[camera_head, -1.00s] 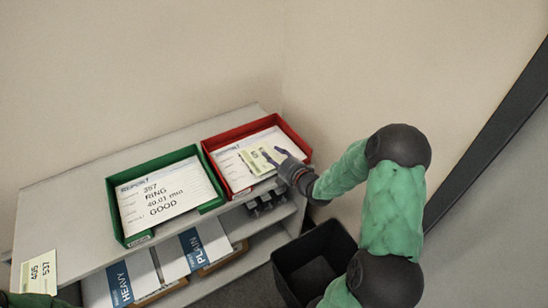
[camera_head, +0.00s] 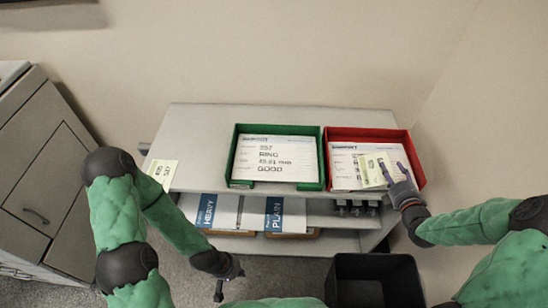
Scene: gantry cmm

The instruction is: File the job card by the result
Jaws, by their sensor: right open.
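A pale green job card (camera_head: 374,170) lies on the white report sheet in the red tray (camera_head: 415,160). My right gripper (camera_head: 391,172) is over this tray, its fingers open at the card's right side; whether they touch it I cannot tell. The green tray (camera_head: 322,150) to the left holds a report sheet (camera_head: 277,158) reading RING and GOOD. Another pale card (camera_head: 162,173), with printed numbers, is at the left front edge of the cabinet top. My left gripper (camera_head: 229,285) is low in front of the cabinet, fingers apart and empty.
A black bin (camera_head: 375,280) stands in front.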

